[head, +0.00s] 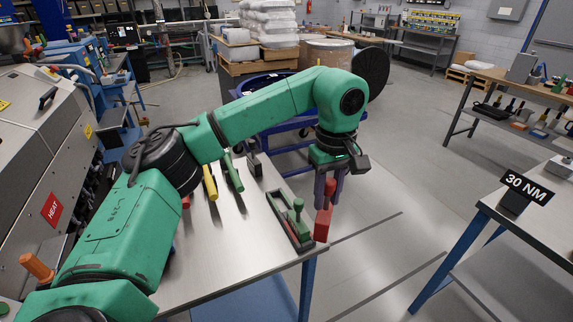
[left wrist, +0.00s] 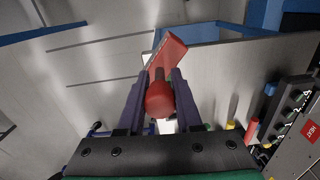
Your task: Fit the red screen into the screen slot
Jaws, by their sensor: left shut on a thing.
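My left gripper (head: 331,190) is shut on the red screen (head: 322,224), gripping it by its upper handle. The screen hangs below the purple fingers, just right of the bench's front corner. In the left wrist view, the round red knob (left wrist: 160,99) sits between the fingers, and the flat red body (left wrist: 167,57) extends past the fingertips, tilted. A long green and dark holder (head: 283,216) lies at the bench edge, left of the screen. A green knobbed piece (head: 297,215) stands on it. I cannot make out an empty slot clearly. My right gripper is out of view.
The grey bench top (head: 235,245) also bears a yellow-handled tool (head: 210,183) and a green-handled tool (head: 233,174) left of the holder. A grey machine (head: 45,150) stands at the left. Open floor lies right of the bench, before another table (head: 530,220).

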